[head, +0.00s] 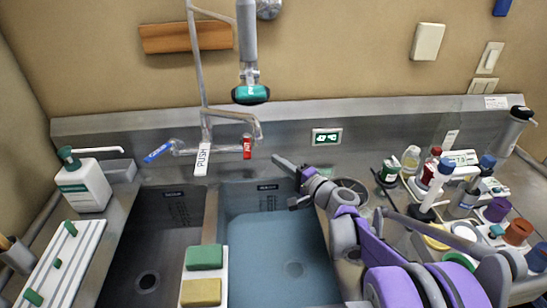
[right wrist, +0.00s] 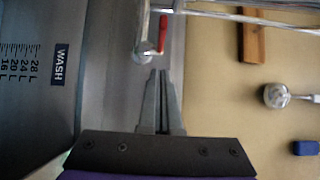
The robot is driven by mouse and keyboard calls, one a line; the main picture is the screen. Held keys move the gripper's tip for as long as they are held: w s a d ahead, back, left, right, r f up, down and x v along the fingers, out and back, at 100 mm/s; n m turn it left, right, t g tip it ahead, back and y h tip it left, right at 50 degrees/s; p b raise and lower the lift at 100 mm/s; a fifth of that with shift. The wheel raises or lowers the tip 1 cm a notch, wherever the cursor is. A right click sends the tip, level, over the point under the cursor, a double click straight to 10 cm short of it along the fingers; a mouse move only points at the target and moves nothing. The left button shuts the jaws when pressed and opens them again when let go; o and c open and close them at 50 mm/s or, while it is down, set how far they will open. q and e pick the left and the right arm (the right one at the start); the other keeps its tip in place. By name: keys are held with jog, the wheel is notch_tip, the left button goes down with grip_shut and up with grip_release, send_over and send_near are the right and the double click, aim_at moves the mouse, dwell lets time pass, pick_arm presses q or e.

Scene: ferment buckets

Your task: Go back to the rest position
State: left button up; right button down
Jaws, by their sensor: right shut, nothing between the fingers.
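My right gripper (head: 287,182) is over the back edge of the right-hand sink basin in the head view. Its arm reaches in from the lower right. In the right wrist view my right gripper (right wrist: 158,75) has its two fingers together with nothing between them. The fingertips point toward the tap's red handle (right wrist: 162,34), with a visible gap between them. My left gripper is not in view.
The tap (head: 207,125) with blue and red handles stands behind two basins; the right basin (head: 270,250) holds water. Sponges (head: 205,256) sit on the divider. A soap dispenser (head: 82,183) stands at left. Bottles and jars (head: 430,170) crowd the right counter, beside my arm.

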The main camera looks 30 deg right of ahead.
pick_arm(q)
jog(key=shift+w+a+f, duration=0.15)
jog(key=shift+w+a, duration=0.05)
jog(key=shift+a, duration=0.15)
pick_arm(e)
jog(key=s+a, duration=0.2)
jog(key=s, duration=0.4)
jog(key=shift+s+a, duration=0.15)
jog(key=shift+a, duration=0.1)
jog(key=shift+r, duration=0.1)
